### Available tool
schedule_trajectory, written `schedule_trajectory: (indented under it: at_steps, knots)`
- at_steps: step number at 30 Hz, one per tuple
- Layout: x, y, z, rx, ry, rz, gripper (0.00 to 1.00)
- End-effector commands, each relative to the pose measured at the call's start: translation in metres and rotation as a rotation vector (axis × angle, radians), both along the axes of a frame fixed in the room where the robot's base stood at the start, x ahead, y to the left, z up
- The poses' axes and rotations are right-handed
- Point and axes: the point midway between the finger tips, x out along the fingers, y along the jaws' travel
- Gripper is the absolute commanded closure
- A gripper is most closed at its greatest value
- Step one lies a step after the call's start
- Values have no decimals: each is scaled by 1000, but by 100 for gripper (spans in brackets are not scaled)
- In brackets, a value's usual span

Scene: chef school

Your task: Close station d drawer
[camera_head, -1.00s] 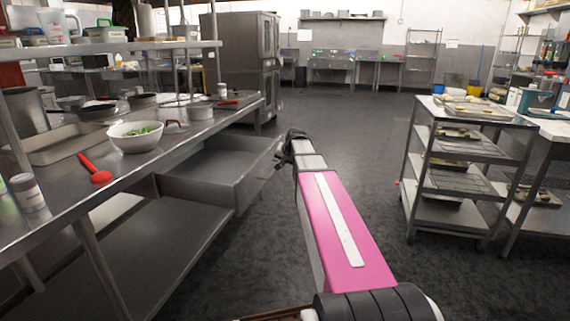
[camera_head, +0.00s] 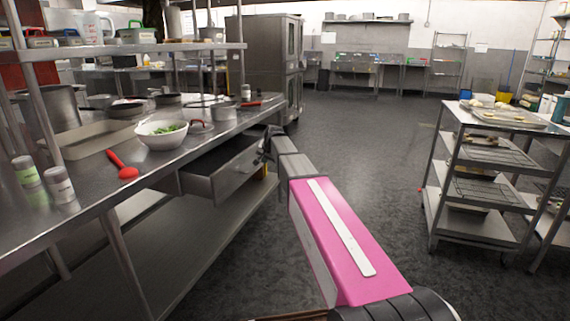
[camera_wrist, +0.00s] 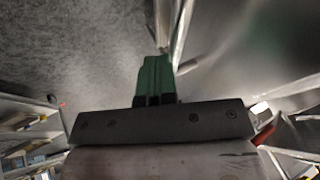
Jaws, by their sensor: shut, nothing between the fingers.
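The steel drawer (camera_head: 238,171) under the left-hand worktop (camera_head: 85,170) stands partly open, its front panel sticking out towards the aisle. My pink arm reaches forward, and my gripper (camera_head: 268,141) is at the far upper end of the drawer front. In the head view the fingertips are small and dark, so contact with the front is hard to tell. In the wrist view my gripper's green fingers (camera_wrist: 158,74) are together and hold nothing. A bright metal edge runs close past their tips there.
A lower shelf (camera_head: 185,255) is beneath the drawer. A wire-shelf trolley (camera_head: 476,180) stands to the right. The aisle floor between is clear.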

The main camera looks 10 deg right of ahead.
Motion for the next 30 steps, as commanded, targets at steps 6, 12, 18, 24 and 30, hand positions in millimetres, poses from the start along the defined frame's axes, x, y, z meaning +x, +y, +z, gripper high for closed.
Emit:
schedule_trajectory:
  at_steps: [6, 12, 18, 24, 30]
  knots:
    - [43, 67, 0, 1, -2, 3, 100]
    - [67, 110, 0, 1, -1, 2, 100]
    - [80, 136, 0, -1, -1, 0, 100]
    - [85, 146, 0, 1, -1, -1, 100]
    - [87, 149, 0, 5, -3, 0, 100]
